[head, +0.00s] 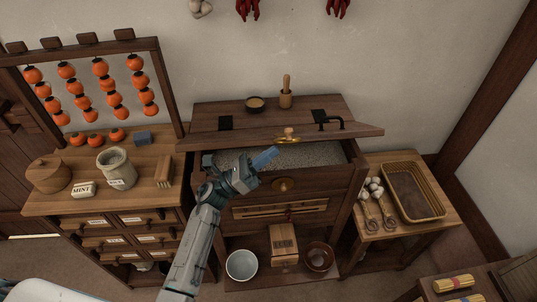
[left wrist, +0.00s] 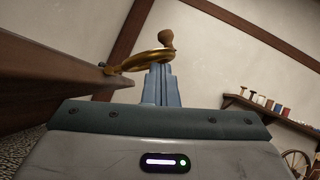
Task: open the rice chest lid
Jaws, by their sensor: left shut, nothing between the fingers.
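The rice chest (head: 345,180) stands against the wall. Its wooden front lid (head: 225,138) is tilted partly up, and pale rice (head: 310,155) shows beneath it. A brass pull (head: 287,140) with a wooden knob is on the lid's front edge; the pull (left wrist: 140,61) also shows in the left wrist view beside the lid (left wrist: 60,65). My left gripper (head: 272,152) is at the lid's front edge, just below the pull. Its blue fingers (left wrist: 158,85) are shut, with nothing between them, and appear close to the ring. Whether they touch it I cannot tell. My right gripper is not in view.
A small bowl (head: 255,104) and a wooden pestle (head: 286,93) stand on the chest's rear top. A cabinet with jars (head: 116,170) and an orange fruit rack stands left; a side table with a basket (head: 413,190) stands right. Bowls (head: 242,265) sit on the low shelf.

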